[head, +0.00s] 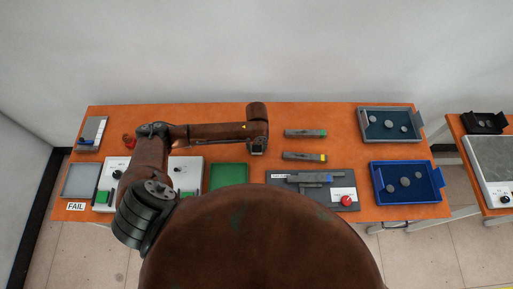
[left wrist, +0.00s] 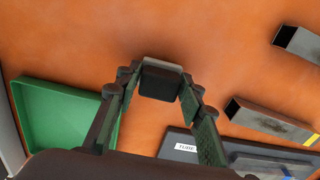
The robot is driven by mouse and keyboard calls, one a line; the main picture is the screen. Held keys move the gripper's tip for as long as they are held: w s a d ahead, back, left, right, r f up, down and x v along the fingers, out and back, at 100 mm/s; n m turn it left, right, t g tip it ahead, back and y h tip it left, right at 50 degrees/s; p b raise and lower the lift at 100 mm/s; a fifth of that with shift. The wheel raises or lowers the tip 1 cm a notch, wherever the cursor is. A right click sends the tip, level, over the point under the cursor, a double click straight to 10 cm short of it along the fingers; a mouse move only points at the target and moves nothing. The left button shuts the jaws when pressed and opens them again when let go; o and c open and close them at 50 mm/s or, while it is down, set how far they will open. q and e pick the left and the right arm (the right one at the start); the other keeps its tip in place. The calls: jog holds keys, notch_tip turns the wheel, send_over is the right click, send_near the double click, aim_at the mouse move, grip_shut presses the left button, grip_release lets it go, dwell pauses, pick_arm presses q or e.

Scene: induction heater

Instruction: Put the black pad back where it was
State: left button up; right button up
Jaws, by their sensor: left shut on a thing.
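My left gripper (head: 257,150) hangs over the middle of the orange table, between the green tray and the two grey bars. In the left wrist view, the gripper (left wrist: 159,84) is shut on the black pad (left wrist: 160,84), a small dark block with a grey strip along its far edge. The pad sits between the fingertips, over bare table. I cannot tell whether it touches the tabletop. In the head view the gripper mostly hides the pad. My right gripper is not in view.
A green tray (head: 229,175) lies left of the gripper. Grey bars with green (head: 305,133) and yellow (head: 304,156) ends lie to its right. A dark fixture with a red button (head: 346,201) is nearer. Grey (head: 363,121) and blue (head: 377,188) trays hold discs at right.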

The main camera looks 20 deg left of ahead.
aim_at(257, 146)
pick_arm(q)
jog(key=shift+f, duration=0.65)
jog(key=shift+f, duration=0.2)
jog(key=o, duration=1.1)
notch_tip(257, 146, up, 12)
jog(key=shift+r, duration=0.2)
